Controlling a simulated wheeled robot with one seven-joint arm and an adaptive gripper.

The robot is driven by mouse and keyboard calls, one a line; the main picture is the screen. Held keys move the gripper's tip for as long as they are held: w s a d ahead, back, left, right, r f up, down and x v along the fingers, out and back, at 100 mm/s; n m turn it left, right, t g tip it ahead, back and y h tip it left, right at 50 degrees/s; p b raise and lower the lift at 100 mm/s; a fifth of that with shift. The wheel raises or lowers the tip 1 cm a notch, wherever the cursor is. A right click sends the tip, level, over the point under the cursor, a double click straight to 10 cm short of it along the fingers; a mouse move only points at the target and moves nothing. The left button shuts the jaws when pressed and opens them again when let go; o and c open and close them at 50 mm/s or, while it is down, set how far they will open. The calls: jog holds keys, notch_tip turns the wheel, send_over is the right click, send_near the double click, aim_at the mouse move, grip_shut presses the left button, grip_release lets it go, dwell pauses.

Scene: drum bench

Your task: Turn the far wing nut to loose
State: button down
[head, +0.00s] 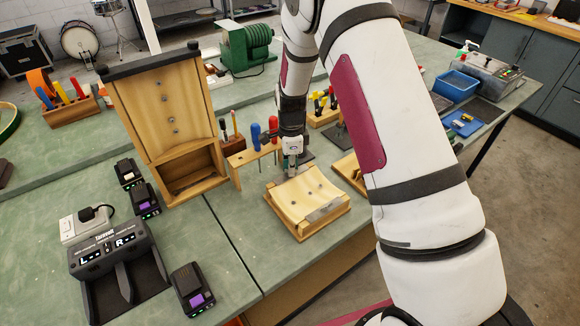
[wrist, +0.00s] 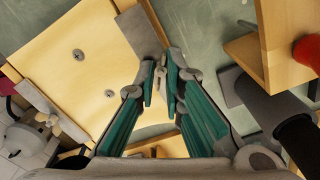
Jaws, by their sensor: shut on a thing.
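A curved wooden piece in a light wood cradle (head: 302,226) sits on the green bench, with several round screw heads on its face. A near metal bar (head: 325,212) crosses its front end; the wrist view shows a similar bar with a wing-shaped part (wrist: 48,108) at left. A grey metal plate (wrist: 140,32) lies at the far end. My gripper (head: 290,172) points down over that far end. In the wrist view my gripper (wrist: 161,78) is shut on a small grey part, the far wing nut (wrist: 160,72), mostly hidden between the fingertips. Its turn angle is unclear.
A wooden rack with screwdrivers (head: 255,155) stands close to my gripper's left. A tall wooden stand (head: 165,100) is farther left. A black charger (head: 110,255) and batteries lie at front left. A blue bin (head: 455,86) is at back right.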

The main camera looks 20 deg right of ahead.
jog(key=n, duration=0.2)
jog(key=n+b, duration=0.1)
jog(key=n, duration=0.2)
jog(key=shift+w+n, duration=0.2)
jog(key=shift+n, duration=0.1)
jog(key=n+b, duration=0.1)
jog(key=n, duration=0.4)
jog(key=n+b, duration=0.1)
jog(key=n, duration=0.5)
jog(key=shift+r, duration=0.1)
jog(key=n+b, duration=0.1)
jog(key=n, duration=0.9)
jog(key=shift+n, duration=0.4)
jog(key=n, duration=0.5)
jog(key=shift+s, duration=0.1)
jog(key=n, duration=0.5)
jog(key=shift+n, duration=0.4)
jog(key=shift+n+p, duration=0.45)
jog(key=shift+n, duration=1.85)
